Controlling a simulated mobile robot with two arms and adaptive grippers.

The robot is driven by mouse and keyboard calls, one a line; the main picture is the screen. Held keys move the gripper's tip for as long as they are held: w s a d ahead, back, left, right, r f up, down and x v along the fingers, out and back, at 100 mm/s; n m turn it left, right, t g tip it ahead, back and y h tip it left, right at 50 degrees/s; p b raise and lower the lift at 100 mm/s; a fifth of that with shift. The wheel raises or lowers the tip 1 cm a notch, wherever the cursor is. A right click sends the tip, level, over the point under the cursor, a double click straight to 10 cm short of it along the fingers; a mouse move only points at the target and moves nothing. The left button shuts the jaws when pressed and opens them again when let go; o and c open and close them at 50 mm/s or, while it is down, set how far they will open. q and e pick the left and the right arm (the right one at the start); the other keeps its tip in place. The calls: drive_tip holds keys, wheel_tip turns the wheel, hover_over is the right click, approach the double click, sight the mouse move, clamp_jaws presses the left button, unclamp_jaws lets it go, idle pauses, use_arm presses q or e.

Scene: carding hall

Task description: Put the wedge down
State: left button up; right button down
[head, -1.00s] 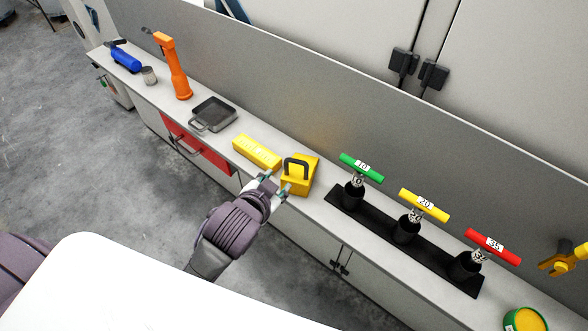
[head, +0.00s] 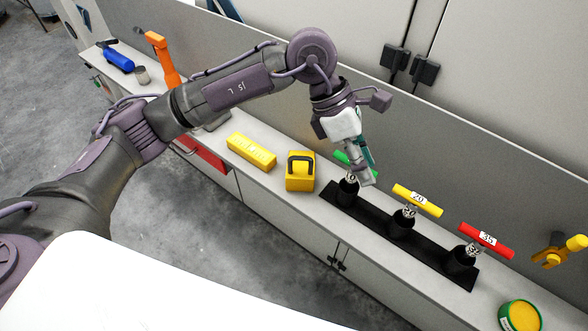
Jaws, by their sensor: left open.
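The wedge looks to be the yellow block with a black handle (head: 300,184), standing on the grey counter (head: 280,205). Nothing touches it. My left gripper (head: 366,178) is open and points down at the green-handled tool (head: 341,157), to the right of the wedge. The gripper hides most of the green handle, and I cannot tell whether the two touch. My right gripper is not in view.
A yellow bar (head: 252,151) lies left of the wedge. A black rack (head: 430,244) holds the green tool, a yellow-handled tool (head: 417,200) and a red-handled tool (head: 487,240). A grey panel rises behind. A round yellow-topped tin (head: 520,316) stands at the right.

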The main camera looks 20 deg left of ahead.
use_arm(q)
drive_tip(key=w+a+t+y, duration=0.1)
drive_tip(key=w+a+y, duration=0.2)
drive_tip(key=a, duration=0.3)
drive_tip(key=w+a+t+y, duration=0.1)
drive_tip(key=w+a+y, duration=0.25)
drive_tip(key=a, duration=0.35)
drive_tip(key=p, duration=0.2)
hover_over(301, 175)
wheel_tip(301, 175, down, 6)
drive_tip(key=shift+s+f+n, duration=0.1)
drive_tip(key=shift+f+n, duration=0.2)
drive_tip(key=shift+f, duration=0.35)
drive_tip(key=shift+f+p, duration=0.35)
drive_tip(key=shift+p, duration=0.3)
wheel_tip(301, 175, down, 4)
drive_tip(key=shift+r+p, duration=0.15)
drive_tip(key=shift+p, duration=0.75)
drive_tip(key=shift+a+f, duration=0.1)
drive_tip(key=shift+f, duration=0.3)
drive_tip(key=shift+c, duration=0.4)
clamp_jaws()
